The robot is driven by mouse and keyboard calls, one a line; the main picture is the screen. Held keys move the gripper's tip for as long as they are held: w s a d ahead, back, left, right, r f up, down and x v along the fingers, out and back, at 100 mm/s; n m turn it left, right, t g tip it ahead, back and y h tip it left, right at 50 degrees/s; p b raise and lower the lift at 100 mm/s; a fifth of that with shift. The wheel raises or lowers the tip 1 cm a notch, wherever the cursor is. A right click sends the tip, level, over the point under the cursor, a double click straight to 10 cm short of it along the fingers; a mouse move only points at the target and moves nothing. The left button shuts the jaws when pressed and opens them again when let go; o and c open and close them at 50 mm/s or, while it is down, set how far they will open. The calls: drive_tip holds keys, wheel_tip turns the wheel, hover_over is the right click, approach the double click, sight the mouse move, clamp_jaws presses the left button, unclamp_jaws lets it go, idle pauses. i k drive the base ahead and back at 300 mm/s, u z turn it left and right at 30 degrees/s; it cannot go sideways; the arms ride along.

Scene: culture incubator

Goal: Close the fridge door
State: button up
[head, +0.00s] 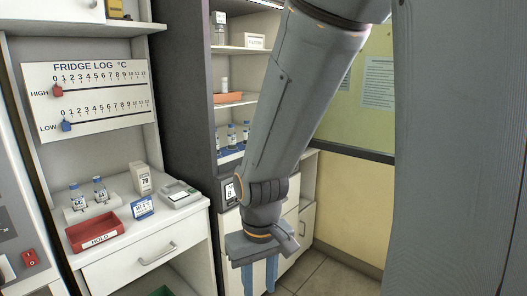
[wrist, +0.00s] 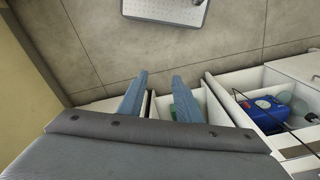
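The fridge appears to be the tall dark-sided cabinet (head: 186,95) in the middle of the head view. Its front stands open, showing shelves with bottles and boxes, and a small display panel (head: 229,192) sits below them. My arm hides its right part. I cannot clearly make out the fridge door in either view. My gripper (head: 259,275) points down in front of the lower cabinets. In the wrist view my gripper (wrist: 158,84) has its two blue fingers apart, with nothing between them.
A white counter left of the fridge holds a red tray (head: 96,232), small bottles and a scale-like device (head: 180,195). A yellow wall (head: 345,195) stands right.

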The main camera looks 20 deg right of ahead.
sight(367, 154)
drive_tip(key=u, duration=1)
drive_tip(key=k, duration=1.25)
drive_tip(key=z, duration=1.6)
drive_tip(key=i, duration=0.9)
